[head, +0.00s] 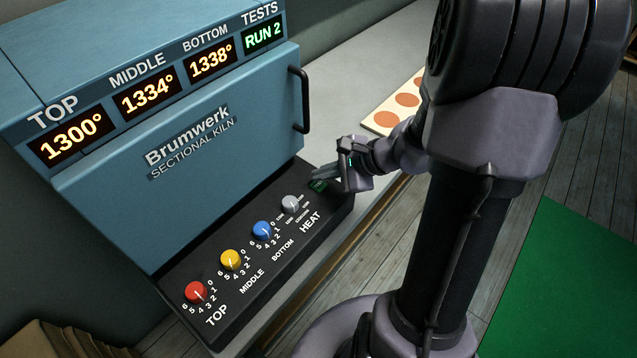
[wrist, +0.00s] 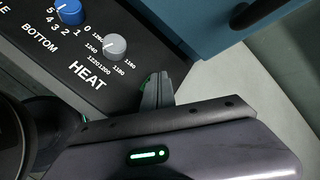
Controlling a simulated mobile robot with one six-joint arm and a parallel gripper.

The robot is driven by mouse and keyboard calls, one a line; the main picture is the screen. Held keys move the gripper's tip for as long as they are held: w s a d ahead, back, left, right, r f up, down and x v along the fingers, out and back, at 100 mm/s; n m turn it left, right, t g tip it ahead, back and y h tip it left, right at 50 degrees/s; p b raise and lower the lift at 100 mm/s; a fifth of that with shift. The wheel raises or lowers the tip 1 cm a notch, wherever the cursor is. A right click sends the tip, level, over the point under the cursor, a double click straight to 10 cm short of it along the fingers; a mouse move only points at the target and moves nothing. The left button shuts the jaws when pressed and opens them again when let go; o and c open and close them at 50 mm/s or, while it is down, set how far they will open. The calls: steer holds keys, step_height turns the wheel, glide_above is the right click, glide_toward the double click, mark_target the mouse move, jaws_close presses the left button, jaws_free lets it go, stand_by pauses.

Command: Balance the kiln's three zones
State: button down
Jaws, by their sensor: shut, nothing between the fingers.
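The blue kiln (head: 190,120) stands at the left, its door closed. Its displays read TOP 1300° (head: 72,139), MIDDLE 1334° (head: 151,88), BOTTOM 1338° (head: 211,57) and TESTS RUN 2 (head: 265,36). On the sloping black panel are a red TOP knob (head: 196,291), yellow MIDDLE knob (head: 230,260), blue BOTTOM knob (head: 263,230) and grey HEAT knob (head: 290,204). The blue (wrist: 68,11) and grey (wrist: 115,46) knobs also show in the wrist view. My gripper (head: 322,180) is shut and empty over a green-lit button (head: 318,185) at the panel's right end, mostly hiding it; contact is unclear.
A door handle (head: 299,100) stands out from the kiln above my gripper. A pale board with orange discs (head: 395,108) lies on the bench behind. A green mat (head: 565,285) is on the floor at right. Brown boards (head: 45,340) are at lower left.

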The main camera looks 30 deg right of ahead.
mark_target(322, 186)
steer(key=shift+f, duration=0.1)
steer(key=shift+f+b, duration=0.4)
steer(key=shift+b, duration=0.2)
steer(key=shift+f+b, duration=0.3)
steer(key=shift+b, duration=0.15)
stand_by(0.4)
stand_by(0.4)
steer(key=shift+r+p, duration=0.55)
steer(key=shift+r, duration=0.25)
steer(key=shift+r, duration=0.1)
step_height(322, 186, up, 5)
steer(key=p, duration=0.4)
